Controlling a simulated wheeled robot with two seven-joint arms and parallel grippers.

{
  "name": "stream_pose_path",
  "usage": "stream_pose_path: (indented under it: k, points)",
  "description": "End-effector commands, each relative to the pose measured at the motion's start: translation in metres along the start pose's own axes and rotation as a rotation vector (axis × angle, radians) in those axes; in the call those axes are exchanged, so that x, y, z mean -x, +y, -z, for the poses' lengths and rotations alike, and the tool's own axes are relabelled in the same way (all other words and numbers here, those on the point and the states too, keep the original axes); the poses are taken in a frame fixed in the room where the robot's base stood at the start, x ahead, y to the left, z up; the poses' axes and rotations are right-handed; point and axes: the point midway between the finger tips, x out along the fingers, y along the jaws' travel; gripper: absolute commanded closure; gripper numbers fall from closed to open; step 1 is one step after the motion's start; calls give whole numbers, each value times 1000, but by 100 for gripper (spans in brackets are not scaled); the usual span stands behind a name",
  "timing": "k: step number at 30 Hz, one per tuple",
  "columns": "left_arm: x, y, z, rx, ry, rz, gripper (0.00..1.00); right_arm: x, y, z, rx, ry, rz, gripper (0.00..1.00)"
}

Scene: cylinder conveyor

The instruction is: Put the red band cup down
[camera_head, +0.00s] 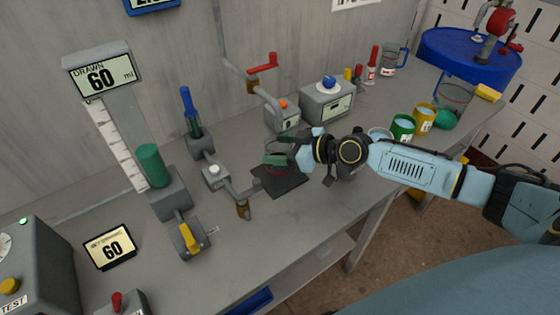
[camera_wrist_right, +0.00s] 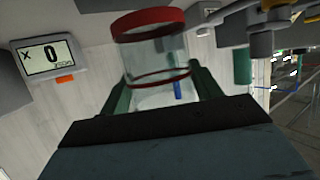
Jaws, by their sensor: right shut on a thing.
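The red band cup (camera_wrist_right: 152,62) is a clear cup with a red rim and a thin red line lower down. In the right wrist view it sits between the green fingers of my right gripper (camera_wrist_right: 160,88), which is shut on it. In the head view my right gripper (camera_head: 279,153) is over the dark square pad (camera_head: 287,188), and the cup is mostly hidden by the fingers. I cannot tell whether the cup touches the pad. My left gripper is not in view.
A crank arm (camera_head: 263,66) and a grey box with a blue knob (camera_head: 327,97) stand behind the pad. Green (camera_head: 403,130) and yellow (camera_head: 424,119) cups stand right, near my arm.

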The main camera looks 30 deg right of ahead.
Motion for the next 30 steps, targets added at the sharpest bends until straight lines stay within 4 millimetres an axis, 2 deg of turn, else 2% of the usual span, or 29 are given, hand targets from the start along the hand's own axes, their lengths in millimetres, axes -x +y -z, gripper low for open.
stream_pose_path:
  k: [3, 6, 18, 19, 24, 30]
  points:
    - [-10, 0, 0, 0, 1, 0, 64, -8, 0, -20, -4, -1, 0, 78]
    - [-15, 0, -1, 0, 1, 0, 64, -12, 0, -30, -2, -1, 0, 78]
    - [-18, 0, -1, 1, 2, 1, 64, -14, 0, -33, -1, 0, 0, 78]
    - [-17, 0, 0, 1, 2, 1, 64, -13, 0, -33, -1, -1, 0, 34]
    - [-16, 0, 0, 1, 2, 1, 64, -13, 0, -32, -1, -1, 0, 15]
    - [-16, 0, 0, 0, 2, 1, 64, -13, 0, -32, -1, -1, 0, 15]
